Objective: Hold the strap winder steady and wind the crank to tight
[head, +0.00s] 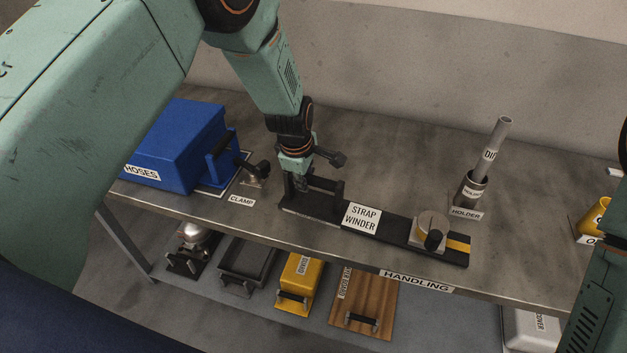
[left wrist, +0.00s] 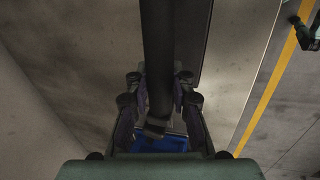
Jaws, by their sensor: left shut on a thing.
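The strap winder (head: 398,228) is a long dark base on the bench, with a white label and a black bar handle (head: 328,186) at its left end. Its crank (head: 430,222) is a pale round disc at the right end, with a black knob (head: 434,240) at the disc's front side. A yellow band (head: 459,245) marks the base right of the disc. My left gripper (head: 299,186) points down, shut on the handle; the left wrist view shows a dark bar (left wrist: 158,75) between its fingers (left wrist: 160,112). My right gripper is out of view.
A blue hoses box (head: 180,140) and a clamp (head: 254,181) stand left of the winder. A holder (head: 470,190) with a grey tube (head: 493,148) stands behind the crank. A yellow item (head: 594,222) is at the right. The lower shelf holds several objects.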

